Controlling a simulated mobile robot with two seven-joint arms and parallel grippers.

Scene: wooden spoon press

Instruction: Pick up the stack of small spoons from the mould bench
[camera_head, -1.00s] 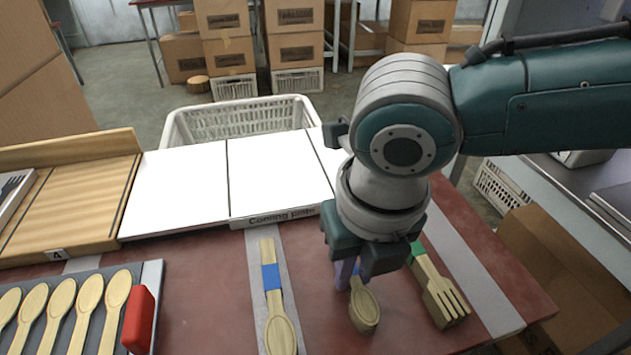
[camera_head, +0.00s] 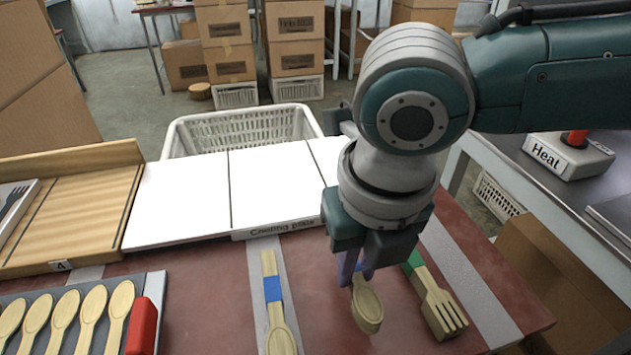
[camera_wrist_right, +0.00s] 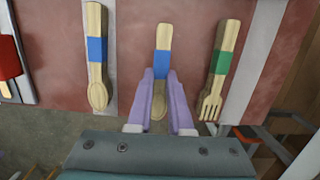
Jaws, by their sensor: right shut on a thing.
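The stack of small spoons (camera_head: 367,306) is pale wood with a blue band, which shows in the wrist view (camera_wrist_right: 161,65). My right gripper (camera_head: 361,272) points down and is shut on it, with its purple fingers on both sides of the stack in the wrist view (camera_wrist_right: 160,103). The hand hides the upper part of the stack in the head view. I cannot tell whether the stack is clear of the red bench top (camera_head: 210,290). My left gripper is not in view.
A longer blue-banded spoon stack (camera_head: 278,310) lies to the left, and a green-banded fork stack (camera_head: 438,303) close on the right. A tray of spoons (camera_head: 65,310) with a red block (camera_head: 141,326) is at far left. White panels (camera_head: 185,200) and a white crate (camera_head: 245,125) lie behind.

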